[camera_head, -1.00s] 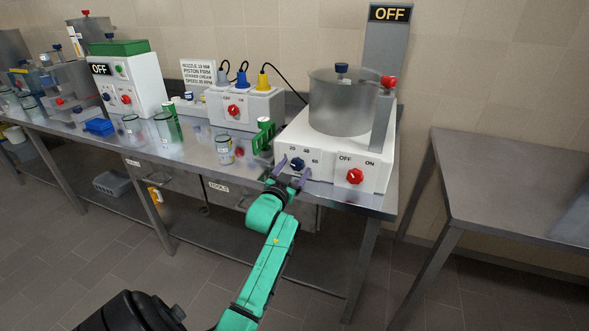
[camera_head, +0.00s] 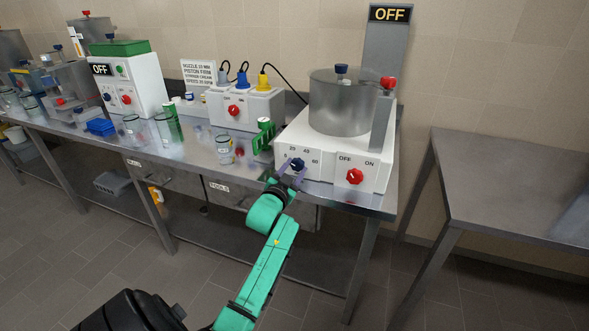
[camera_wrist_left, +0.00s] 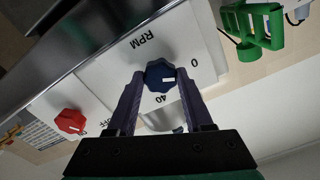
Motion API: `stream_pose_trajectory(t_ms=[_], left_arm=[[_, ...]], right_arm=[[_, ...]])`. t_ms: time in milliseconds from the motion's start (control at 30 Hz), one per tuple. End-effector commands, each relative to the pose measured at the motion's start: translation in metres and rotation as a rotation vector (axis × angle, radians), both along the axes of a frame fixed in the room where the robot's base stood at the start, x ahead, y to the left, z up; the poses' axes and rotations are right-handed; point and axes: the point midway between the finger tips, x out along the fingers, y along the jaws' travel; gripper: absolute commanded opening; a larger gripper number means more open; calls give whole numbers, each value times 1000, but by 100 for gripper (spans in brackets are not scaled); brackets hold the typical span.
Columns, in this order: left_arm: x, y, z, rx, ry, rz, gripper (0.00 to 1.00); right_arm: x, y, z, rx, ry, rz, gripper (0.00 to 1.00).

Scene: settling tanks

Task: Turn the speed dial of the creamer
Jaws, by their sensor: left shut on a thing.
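The creamer (camera_head: 324,154) is a white box with a clear grey drum (camera_head: 341,112) on top, at the right end of the bench. Its blue speed dial (camera_head: 298,164) sits on the left of the front panel, among printed numbers. My left gripper (camera_head: 291,169) is shut on the dial, with one purple finger on each side. In the left wrist view the dial (camera_wrist_left: 160,75) is between the fingertips, with a small white mark on it. RPM, 40 and 0 are printed around it. The right gripper is out of view.
A red OFF/ON knob (camera_head: 355,176) is right of the dial, and the sign above (camera_head: 389,13) reads OFF. A green holder (camera_head: 264,136) and a glass (camera_head: 225,150) stand left of the creamer. An empty metal table (camera_head: 500,180) is at right.

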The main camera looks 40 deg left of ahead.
Motion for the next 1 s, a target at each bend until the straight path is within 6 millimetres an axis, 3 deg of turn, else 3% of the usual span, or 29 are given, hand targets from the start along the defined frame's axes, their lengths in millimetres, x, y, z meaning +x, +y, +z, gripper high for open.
stream_pose_trajectory(t_ms=[600,1000], left_arm=[[0,0,-1,491,173,0,0],[0,1,0,659,232,0,0]], right_arm=[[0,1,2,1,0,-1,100],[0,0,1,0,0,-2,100]])
